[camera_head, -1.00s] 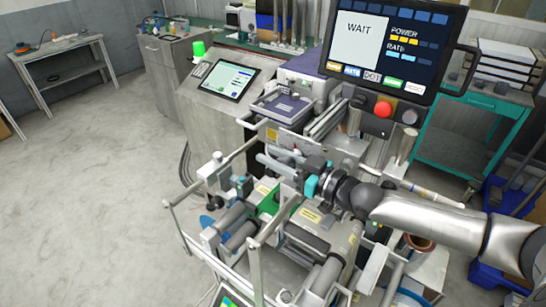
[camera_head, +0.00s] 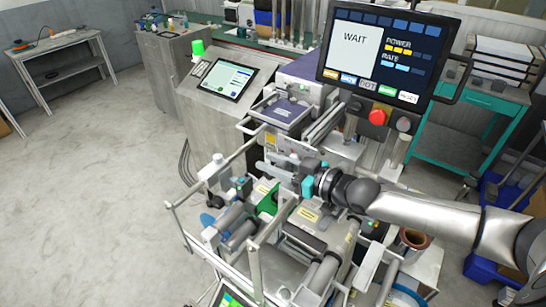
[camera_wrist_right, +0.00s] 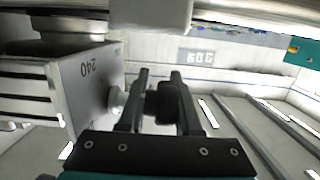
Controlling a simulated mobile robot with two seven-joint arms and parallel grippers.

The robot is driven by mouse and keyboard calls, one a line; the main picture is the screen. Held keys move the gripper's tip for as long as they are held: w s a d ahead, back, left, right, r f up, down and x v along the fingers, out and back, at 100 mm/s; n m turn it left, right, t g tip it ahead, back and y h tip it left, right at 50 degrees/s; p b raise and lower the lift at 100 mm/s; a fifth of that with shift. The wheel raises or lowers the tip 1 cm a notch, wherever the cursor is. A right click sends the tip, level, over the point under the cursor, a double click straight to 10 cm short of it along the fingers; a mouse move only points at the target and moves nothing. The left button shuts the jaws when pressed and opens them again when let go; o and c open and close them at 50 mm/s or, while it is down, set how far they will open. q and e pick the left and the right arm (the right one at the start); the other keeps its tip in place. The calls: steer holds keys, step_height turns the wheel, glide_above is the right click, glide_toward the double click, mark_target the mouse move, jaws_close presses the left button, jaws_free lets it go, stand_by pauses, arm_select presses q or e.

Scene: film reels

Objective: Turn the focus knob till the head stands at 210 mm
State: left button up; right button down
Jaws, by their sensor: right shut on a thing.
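My right gripper (camera_wrist_right: 161,76) is shut on a dark round knob (camera_wrist_right: 163,103), with one finger on each side of it in the right wrist view. In the head view this gripper (camera_head: 300,184) is at the middle of the machine, reaching in from the right, and the knob cannot be made out there. To the left of the fingers in the wrist view is a grey block (camera_wrist_right: 88,85) marked "240". I cannot tell the height of the head from any scale. My left gripper is not in view.
A monitor (camera_head: 357,40) reading "WAIT" stands above my right arm, with a red button (camera_head: 377,118) below it. Rollers and rails (camera_head: 250,235) crowd the space under the gripper. A control panel (camera_head: 228,78) stands behind left. The floor at left is clear.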

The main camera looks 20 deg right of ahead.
steer(key=shift+s+a+f, duration=0.1)
steer(key=shift+s+a, duration=0.05)
steer(key=shift+a, duration=0.15)
steer(key=c, duration=1)
jaws_free()
steer(key=shift+o, duration=1.1)
steer(key=shift+s+a, duration=0.1)
steer(key=shift+a, duration=0.05)
steer(key=shift+d, duration=0.2)
steer(key=p+v, duration=0.3)
steer(key=v, duration=1.2)
steer(key=shift+p, duration=0.4)
